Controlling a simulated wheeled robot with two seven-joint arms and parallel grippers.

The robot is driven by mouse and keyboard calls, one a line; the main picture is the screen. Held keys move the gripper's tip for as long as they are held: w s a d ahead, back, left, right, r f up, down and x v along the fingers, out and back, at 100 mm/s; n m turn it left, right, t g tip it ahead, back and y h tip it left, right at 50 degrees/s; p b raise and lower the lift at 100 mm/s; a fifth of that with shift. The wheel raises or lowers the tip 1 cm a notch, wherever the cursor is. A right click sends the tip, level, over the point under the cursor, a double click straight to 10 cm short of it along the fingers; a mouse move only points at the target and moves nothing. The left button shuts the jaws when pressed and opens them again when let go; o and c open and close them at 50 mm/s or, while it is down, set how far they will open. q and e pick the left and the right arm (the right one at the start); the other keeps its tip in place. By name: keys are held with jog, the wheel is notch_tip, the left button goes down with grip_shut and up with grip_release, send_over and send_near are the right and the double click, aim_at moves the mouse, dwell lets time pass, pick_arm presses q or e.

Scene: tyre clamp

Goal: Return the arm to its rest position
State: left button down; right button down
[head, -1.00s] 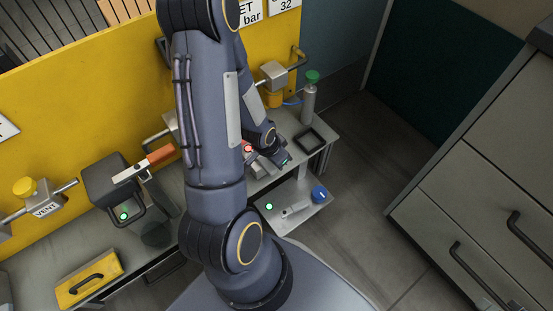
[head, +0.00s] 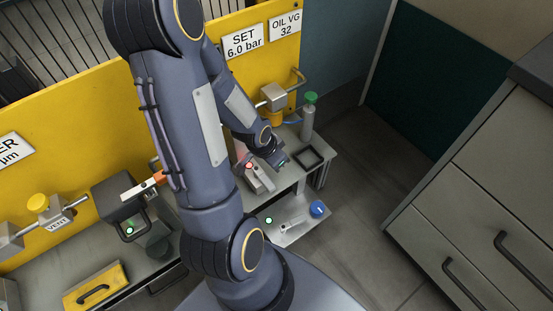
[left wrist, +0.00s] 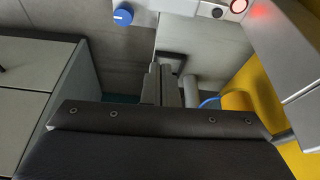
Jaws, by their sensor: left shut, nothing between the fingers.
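My left arm fills the middle of the head view and bends over toward the bench. Its gripper (head: 282,163) is shut and empty. It hangs beside a grey device with a red light (head: 257,178), near a black square tray (head: 307,157). In the left wrist view the shut fingers (left wrist: 163,85) show with nothing between them. The red light (left wrist: 238,6) glows at the top right there. My right gripper is not in view.
A yellow panel (head: 70,110) stands behind the bench. A green-capped cylinder (head: 308,118) stands near the tray. A low shelf carries a blue knob (head: 317,208) and a green light. A drawer cabinet (head: 480,190) is at the right, with open floor (head: 360,190) between.

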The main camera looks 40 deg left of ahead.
pick_arm(q)
jog(key=s+d+r+n+t+h, duration=0.1)
jog(key=s+d+r, duration=0.25)
jog(key=r, duration=0.35)
jog(key=s+d+r+n+h+p, duration=0.1)
jog(key=s+d+r, duration=0.2)
jog(key=d+r, duration=0.3)
jog(key=s+d+r+n+t+h, duration=0.1)
jog(key=s+d+r+h, duration=0.2)
jog(key=r, duration=0.6)
notch_tip(320, 180, up, 28)
jog(key=y+p, duration=0.1)
jog(key=p, duration=2.7)
jog(key=shift+s+y+p, duration=0.25)
jog(key=shift+y+p, duration=0.05)
jog(key=shift+p, duration=0.1)
